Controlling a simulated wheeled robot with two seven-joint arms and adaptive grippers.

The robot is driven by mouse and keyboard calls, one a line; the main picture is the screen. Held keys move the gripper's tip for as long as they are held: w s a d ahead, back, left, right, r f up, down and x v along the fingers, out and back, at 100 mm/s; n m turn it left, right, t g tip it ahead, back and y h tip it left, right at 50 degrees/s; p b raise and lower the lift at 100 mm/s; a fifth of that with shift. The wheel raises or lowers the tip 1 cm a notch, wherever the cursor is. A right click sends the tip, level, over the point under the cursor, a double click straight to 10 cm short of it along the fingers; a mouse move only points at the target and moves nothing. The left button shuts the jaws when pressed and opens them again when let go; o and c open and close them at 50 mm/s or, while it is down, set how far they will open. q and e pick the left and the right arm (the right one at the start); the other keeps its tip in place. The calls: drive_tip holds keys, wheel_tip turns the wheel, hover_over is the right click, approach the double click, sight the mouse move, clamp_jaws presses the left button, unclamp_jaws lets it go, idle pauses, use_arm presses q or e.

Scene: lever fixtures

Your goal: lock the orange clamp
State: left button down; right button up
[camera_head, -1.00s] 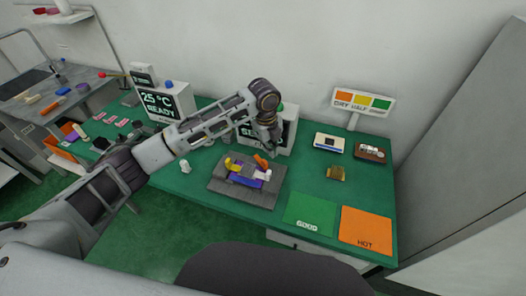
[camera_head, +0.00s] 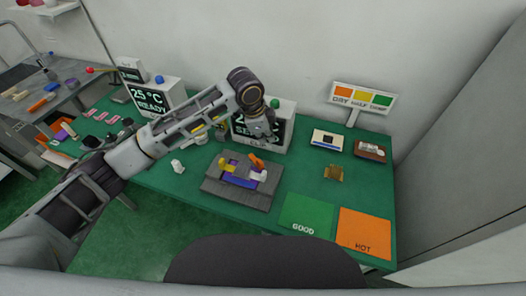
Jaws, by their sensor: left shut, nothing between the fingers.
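The orange clamp (camera_head: 256,161) is a small orange lever at the back of the grey fixture plate (camera_head: 232,197). A yellow piece (camera_head: 228,165) sits at the left of the same fixture. My left gripper (camera_head: 265,134) points down above and behind the orange clamp, in front of the display box. It looks closed and empty, apart from the clamp. The fingertips are small and dark in this view. My right gripper does not show.
The display box (camera_head: 285,130) stands close behind my left gripper. Another display reading 25 °C (camera_head: 150,99) stands at the left. Green (camera_head: 306,213) and orange (camera_head: 365,231) mats lie at the right front. A small white piece (camera_head: 178,166) stands left of the fixture.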

use_arm(q)
drive_tip(key=n, duration=0.7)
drive_tip(key=shift+w+d+r, duration=0.2)
drive_tip(key=shift+w+d, duration=0.05)
drive_tip(key=shift+d, duration=0.1)
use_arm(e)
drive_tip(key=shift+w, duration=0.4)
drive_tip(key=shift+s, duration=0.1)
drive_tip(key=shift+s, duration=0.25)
